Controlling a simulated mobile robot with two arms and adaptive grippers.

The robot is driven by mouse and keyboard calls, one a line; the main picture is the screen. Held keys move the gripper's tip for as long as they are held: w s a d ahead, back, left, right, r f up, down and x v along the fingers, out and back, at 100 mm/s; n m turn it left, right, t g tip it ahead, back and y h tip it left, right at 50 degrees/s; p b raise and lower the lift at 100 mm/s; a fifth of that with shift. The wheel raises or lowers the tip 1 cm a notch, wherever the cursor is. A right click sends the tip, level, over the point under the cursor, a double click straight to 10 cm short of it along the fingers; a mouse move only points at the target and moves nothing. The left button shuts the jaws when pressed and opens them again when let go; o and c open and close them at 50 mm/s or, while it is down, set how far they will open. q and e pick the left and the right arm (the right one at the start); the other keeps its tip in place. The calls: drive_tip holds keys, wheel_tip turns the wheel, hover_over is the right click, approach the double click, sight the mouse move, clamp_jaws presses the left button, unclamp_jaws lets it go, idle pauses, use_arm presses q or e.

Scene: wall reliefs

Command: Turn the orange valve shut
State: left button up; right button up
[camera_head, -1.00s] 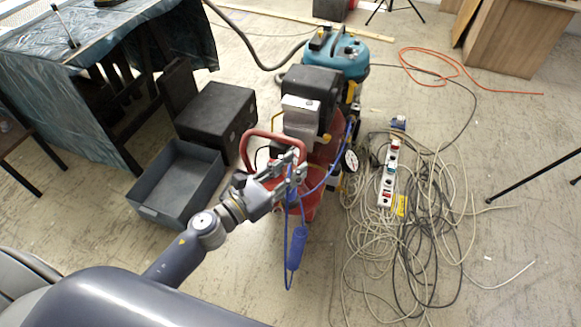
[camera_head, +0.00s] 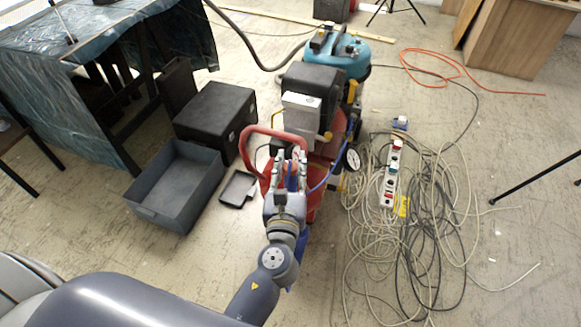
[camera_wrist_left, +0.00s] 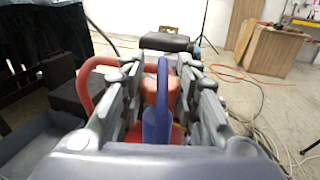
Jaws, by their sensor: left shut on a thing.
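The orange-red round part (camera_wrist_left: 149,92), which looks like the orange valve, shows in the left wrist view between my fingers, partly hidden behind an upright blue piece (camera_wrist_left: 163,105). My left gripper (camera_head: 288,158) reaches the red compressor from the front, beside its red curved handle (camera_head: 247,150). Its fingers stand on both sides of the orange-red part, and it is shut on it. The exact contact is hidden by the blue piece and the fingers. The left gripper also shows in the left wrist view (camera_wrist_left: 160,72). My right gripper is not in view.
A grey open bin (camera_head: 165,210) and a black box (camera_head: 212,115) stand to the left. A pressure gauge (camera_head: 352,159) and a blue hose (camera_head: 322,184) are just right of the gripper. Tangled cables (camera_head: 420,230) and a power strip (camera_head: 391,175) cover the floor at right.

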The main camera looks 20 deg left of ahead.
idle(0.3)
use_arm(q)
drive_tip(key=o, duration=1.1)
drive_tip(key=v, duration=1.2)
drive_tip(key=shift+d, duration=0.2)
